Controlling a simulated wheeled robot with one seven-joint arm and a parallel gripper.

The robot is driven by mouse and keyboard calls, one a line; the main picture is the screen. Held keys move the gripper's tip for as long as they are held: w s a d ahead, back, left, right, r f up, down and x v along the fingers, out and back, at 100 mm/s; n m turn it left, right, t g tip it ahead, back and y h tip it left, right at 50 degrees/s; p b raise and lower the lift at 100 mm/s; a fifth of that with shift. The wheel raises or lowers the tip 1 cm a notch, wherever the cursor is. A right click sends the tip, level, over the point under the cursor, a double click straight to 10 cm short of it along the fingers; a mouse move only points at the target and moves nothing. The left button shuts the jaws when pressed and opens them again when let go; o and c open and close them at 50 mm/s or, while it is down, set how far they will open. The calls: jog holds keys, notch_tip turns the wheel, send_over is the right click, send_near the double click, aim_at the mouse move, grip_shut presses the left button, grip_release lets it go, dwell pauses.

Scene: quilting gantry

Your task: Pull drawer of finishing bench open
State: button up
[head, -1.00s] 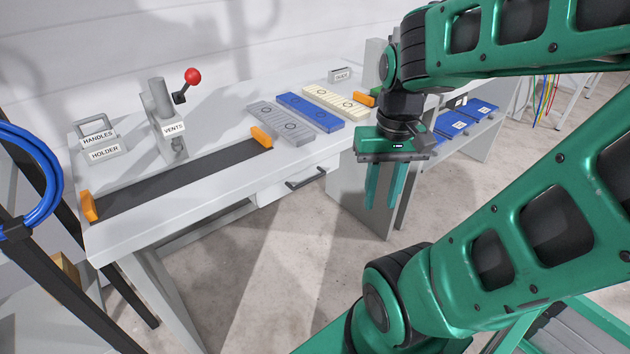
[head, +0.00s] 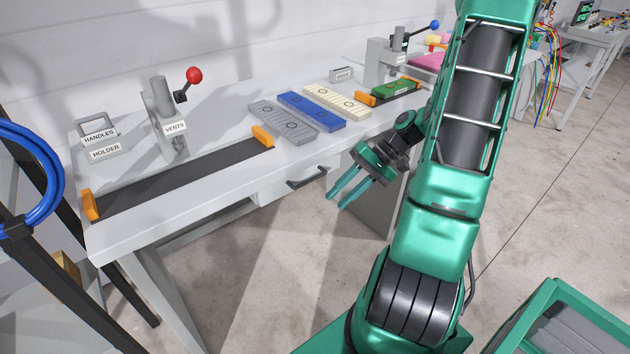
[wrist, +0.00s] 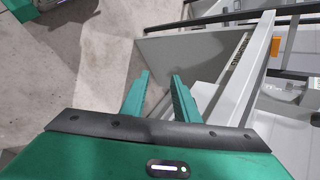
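The finishing bench (head: 120,236) is a light grey table running across the left and middle of the head view. Its drawer (head: 276,189) is under the front edge, with a dark bar handle (head: 307,178) on its pale front. The drawer looks shut. My gripper (head: 336,201) is right of the handle and a little lower in the picture, its two teal fingers apart and pointing down-left. It is empty and does not touch the handle. In the wrist view the open fingers (wrist: 159,83) show over the floor and pale grey bench panels; I cannot clearly pick out the handle there.
On the bench top are grey, blue and cream slotted plates (head: 312,110), orange stops (head: 263,136), a dark strip (head: 180,181) and a red-knobbed press (head: 165,120). A green-edged container (head: 575,325) stands at lower right. Floor (head: 290,270) before the drawer is clear.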

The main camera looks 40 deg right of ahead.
jog(key=w+d+m+t+y, duration=0.3)
jog(key=w+d+t, duration=0.1)
jog(key=d+t, duration=0.4)
jog(key=x, duration=1.1)
jog(key=shift+s+a+r, duration=0.2)
jog(key=shift+s, duration=0.1)
jog(key=shift+d, duration=0.1)
grip_shut()
